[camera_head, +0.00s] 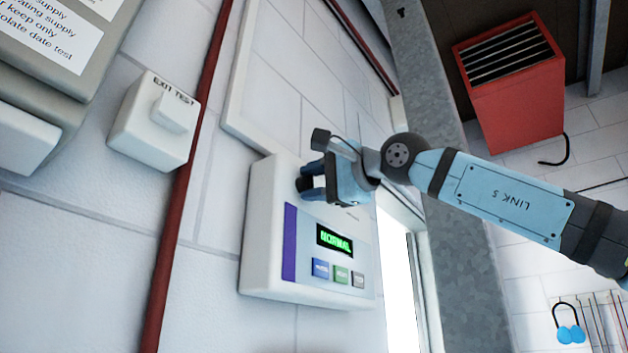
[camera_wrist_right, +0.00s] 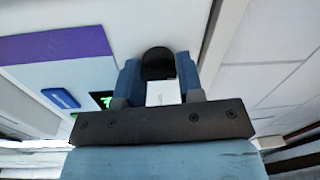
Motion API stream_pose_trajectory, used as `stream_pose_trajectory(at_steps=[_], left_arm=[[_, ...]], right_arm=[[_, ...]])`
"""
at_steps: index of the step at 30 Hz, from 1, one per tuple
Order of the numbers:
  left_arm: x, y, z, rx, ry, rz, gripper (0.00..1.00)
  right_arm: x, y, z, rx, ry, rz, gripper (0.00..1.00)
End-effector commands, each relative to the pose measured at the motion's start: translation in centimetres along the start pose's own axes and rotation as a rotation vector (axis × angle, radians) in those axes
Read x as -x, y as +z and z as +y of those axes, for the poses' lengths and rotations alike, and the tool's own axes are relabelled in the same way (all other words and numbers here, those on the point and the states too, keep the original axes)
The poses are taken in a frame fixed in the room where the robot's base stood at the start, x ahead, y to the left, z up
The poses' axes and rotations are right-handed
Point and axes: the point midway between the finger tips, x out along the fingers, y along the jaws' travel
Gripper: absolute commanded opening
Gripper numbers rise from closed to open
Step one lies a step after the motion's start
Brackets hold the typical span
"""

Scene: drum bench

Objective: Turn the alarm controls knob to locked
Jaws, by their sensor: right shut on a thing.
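The alarm panel (camera_head: 268,262) is a white wall box with a purple stripe, a green display (camera_head: 334,239) reading NORMAL, and a row of small buttons. Its black knob (camera_head: 303,184) sits on the upper part of the panel's face, partly hidden by my gripper. My right gripper (camera_head: 312,180) reaches in from the right and is shut on the knob. In the right wrist view the knob (camera_wrist_right: 158,62) shows between the two blue fingers, with the purple stripe to the left. The knob's position markings cannot be read. My left gripper is not in view.
A white EXIT TEST switch box (camera_head: 150,135) is on the wall at left, beside a red vertical pipe (camera_head: 171,240). A grey cabinet (camera_head: 60,90) fills the upper left corner. A red louvred box (camera_head: 510,95) hangs at upper right. A grey metal post (camera_head: 440,130) stands right of the panel.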

Motion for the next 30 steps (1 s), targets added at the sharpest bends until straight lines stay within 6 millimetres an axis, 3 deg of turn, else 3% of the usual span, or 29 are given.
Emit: stream_pose_trajectory(at_steps=[7,8,11,22,30], left_arm=[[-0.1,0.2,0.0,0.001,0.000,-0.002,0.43],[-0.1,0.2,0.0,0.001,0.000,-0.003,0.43],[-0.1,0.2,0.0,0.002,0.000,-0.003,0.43],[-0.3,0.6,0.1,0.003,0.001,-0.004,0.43],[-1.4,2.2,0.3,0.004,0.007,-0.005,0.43]], right_arm=[[-0.2,0.2,0.5,0.000,0.009,-0.004,0.11],[-0.2,0.2,0.5,-0.001,0.009,-0.004,0.37],[-0.2,0.2,0.4,-0.001,0.008,-0.003,0.58],[0.7,0.1,0.3,-0.001,0.002,-0.001,0.58],[6.2,0.1,0.6,0.000,0.001,0.000,0.58]])
